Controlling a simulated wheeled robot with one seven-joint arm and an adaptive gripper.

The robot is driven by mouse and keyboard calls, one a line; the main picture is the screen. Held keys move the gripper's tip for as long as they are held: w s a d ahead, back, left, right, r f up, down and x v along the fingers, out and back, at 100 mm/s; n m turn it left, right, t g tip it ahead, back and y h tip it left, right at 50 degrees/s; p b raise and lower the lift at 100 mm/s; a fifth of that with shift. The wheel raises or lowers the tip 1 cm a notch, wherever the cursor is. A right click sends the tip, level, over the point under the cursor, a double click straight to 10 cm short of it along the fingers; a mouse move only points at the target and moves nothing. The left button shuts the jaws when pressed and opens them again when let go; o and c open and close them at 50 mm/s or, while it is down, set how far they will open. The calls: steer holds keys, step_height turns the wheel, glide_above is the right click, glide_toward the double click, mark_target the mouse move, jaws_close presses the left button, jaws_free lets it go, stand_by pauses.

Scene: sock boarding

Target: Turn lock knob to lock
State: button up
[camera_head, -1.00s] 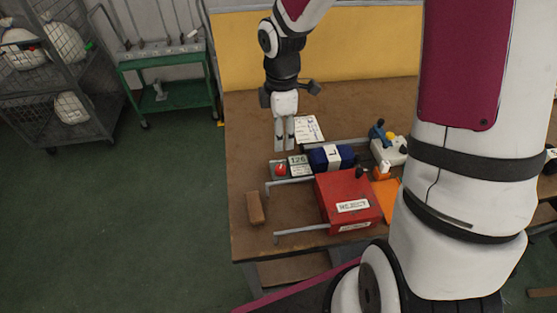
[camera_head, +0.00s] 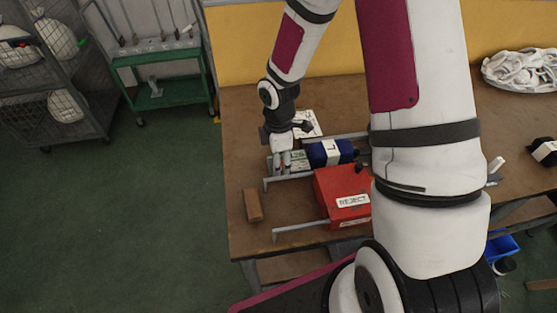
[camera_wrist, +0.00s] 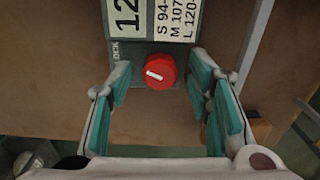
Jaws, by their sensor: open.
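The lock knob (camera_wrist: 158,72) is a round red knob with a white pointer bar, in the middle of the wrist view. The bar lies tilted, its left end a little higher than its right. The knob sits on a grey-green panel (camera_wrist: 128,75) with a partly hidden "LOCK" marking at its left. My gripper (camera_wrist: 163,85) is open, with its teal-padded fingers to the left and right of the knob and apart from it. In the head view my gripper (camera_head: 281,168) is low over the panel and hides most of the knob.
A red REJECT box (camera_head: 335,185) and a blue block marked L (camera_head: 318,154) stand to the right, with grey metal rails (camera_head: 300,230) near them. A brown block (camera_head: 253,205) lies in front on the table (camera_head: 245,130). The table's left edge is close.

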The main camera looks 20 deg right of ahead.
steer(key=shift+c, duration=0.2)
jaws_close()
steer(key=shift+m, duration=2.3)
steer(key=shift+o, duration=0.2)
jaws_free()
step_height(320, 180, up, 12)
steer(key=shift+r, duration=0.1)
